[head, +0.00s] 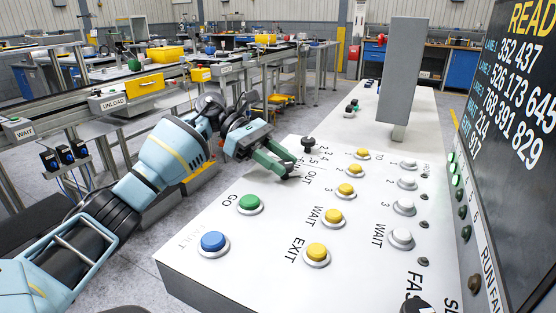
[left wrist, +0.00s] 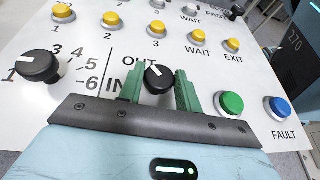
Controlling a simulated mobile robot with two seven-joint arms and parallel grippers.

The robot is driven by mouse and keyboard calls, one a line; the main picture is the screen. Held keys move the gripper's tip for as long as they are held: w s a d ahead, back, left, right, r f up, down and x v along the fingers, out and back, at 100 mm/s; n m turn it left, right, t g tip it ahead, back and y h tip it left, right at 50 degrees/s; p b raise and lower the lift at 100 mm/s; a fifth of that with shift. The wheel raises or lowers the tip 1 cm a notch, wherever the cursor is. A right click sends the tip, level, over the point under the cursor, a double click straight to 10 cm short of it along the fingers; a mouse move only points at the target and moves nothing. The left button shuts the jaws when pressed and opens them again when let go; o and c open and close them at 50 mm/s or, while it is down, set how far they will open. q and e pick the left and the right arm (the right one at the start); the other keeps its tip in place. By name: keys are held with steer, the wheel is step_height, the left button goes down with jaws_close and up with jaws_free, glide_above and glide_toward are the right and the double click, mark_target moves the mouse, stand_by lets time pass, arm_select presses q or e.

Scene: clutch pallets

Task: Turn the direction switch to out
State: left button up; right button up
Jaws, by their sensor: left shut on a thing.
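The direction switch (left wrist: 157,78) is a black round knob with a white pointer mark, beside the printed words OUT and IN on the white panel (head: 270,240). In the left wrist view its mark points up and slightly left, toward the OUT side. My left gripper (left wrist: 158,88) has its two green fingers on either side of the knob, shut on it.
A numbered black knob (left wrist: 37,67) is close beside the left gripper. A green GO button (head: 249,203), a blue FAULT button (head: 213,242) and several yellow and white buttons stand around. A grey post (head: 402,75) rises behind, and a dark display (head: 520,100) stands at right.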

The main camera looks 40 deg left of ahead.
arm_select(q)
steer(key=shift+w+m+g, duration=0.15)
steer(key=shift+m+g, duration=0.75)
steer(key=shift+g, duration=0.2)
steer(key=shift+b, duration=0.3)
steer(key=shift+g, duration=0.4)
steer(key=o, duration=1)
